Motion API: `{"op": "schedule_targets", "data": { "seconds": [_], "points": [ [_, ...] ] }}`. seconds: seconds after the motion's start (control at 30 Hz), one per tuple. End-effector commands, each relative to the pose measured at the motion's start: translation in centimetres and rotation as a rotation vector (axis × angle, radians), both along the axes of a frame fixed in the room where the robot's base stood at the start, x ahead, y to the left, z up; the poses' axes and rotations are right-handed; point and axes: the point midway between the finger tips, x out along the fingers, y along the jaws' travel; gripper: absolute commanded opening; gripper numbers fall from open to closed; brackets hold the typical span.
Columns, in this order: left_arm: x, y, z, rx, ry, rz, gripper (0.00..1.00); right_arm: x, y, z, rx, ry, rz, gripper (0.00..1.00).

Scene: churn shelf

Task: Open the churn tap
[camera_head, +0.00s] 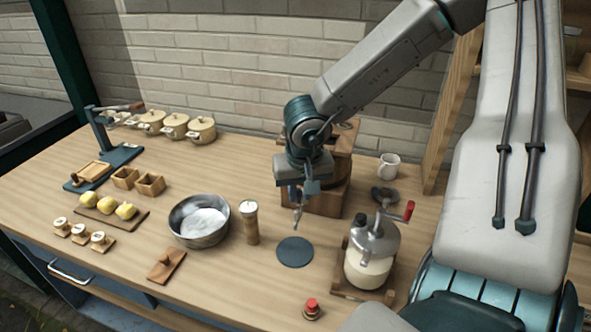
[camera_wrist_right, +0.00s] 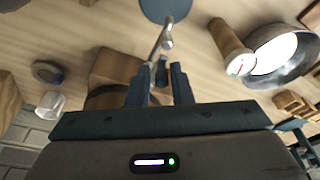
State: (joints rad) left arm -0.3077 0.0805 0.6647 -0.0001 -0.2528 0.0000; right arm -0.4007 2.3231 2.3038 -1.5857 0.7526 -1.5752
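The wooden churn (camera_head: 325,199) stands at the back of the table, partly hidden behind my right gripper. It also shows in the right wrist view (camera_wrist_right: 112,68). A thin metal tap (camera_wrist_right: 165,42) sticks out from its side. My right gripper (camera_head: 299,196) points down at the churn's front left side, by the tap. In the right wrist view its two fingers (camera_wrist_right: 160,72) are apart, with a small part of the tap between or just beyond their tips. I cannot tell whether they touch it. My left gripper is out of view.
A dark round mat (camera_head: 295,252) lies below the tap. A glass jar with a red-handled crank (camera_head: 370,262) stands to the right, a wooden mill (camera_head: 249,222) and metal bowl (camera_head: 200,221) to the left. A white mug (camera_head: 389,167) is behind right. Pots (camera_head: 175,126) line the wall.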

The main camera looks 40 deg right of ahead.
Motion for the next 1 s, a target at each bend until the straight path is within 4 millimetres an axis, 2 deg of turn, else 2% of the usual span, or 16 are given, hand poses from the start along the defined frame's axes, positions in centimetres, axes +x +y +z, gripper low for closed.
{"op": "schedule_targets", "data": {
  "seconds": [0.57,1.0],
  "points": [
    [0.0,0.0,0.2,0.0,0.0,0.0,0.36,0.0,0.1,0.2,0.003,-0.001,0.001,0.27],
    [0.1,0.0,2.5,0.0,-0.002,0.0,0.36,0.0,0.1,3.6,0.002,-0.002,0.001,0.27]
  ]
}}
